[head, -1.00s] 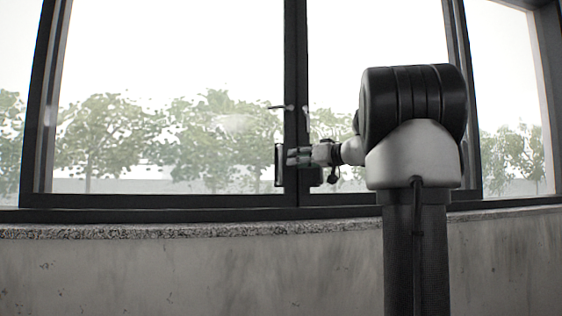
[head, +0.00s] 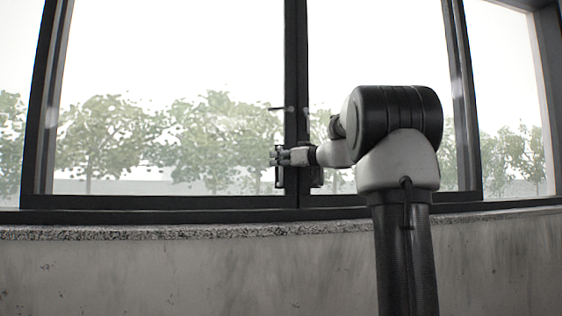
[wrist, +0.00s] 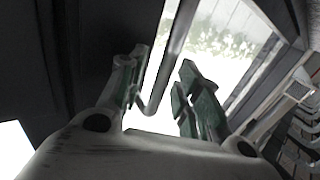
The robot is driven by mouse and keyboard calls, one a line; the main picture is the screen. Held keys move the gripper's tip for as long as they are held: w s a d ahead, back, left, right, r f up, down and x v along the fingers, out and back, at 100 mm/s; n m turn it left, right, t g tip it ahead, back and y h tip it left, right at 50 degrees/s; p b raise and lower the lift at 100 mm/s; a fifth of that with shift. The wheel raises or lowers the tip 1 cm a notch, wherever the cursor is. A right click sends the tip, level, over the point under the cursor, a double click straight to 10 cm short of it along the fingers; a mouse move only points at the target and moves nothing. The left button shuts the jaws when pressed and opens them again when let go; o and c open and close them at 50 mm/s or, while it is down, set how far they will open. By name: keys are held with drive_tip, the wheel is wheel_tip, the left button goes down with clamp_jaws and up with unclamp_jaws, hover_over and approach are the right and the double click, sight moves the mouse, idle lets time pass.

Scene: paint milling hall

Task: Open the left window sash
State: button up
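The left window sash (head: 170,202) is a large dark-framed pane at the left of the head view, and it looks shut. A dark vertical pull handle (head: 278,180) is on its right edge, partly hidden by my gripper (head: 274,157). A small lever (head: 280,108) sits above it. In the wrist view, the fingers of my gripper (wrist: 160,92) are spread apart. A grey bar with a bent lower end, the handle (wrist: 171,60), runs between them, closer to the left finger. I cannot tell whether that finger touches it.
The right sash (head: 380,198) stands behind my arm. A speckled stone sill (head: 150,232) runs below the window above a stained grey wall (head: 180,275). No loose objects show on the visible sill.

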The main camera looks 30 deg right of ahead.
clamp_jaws()
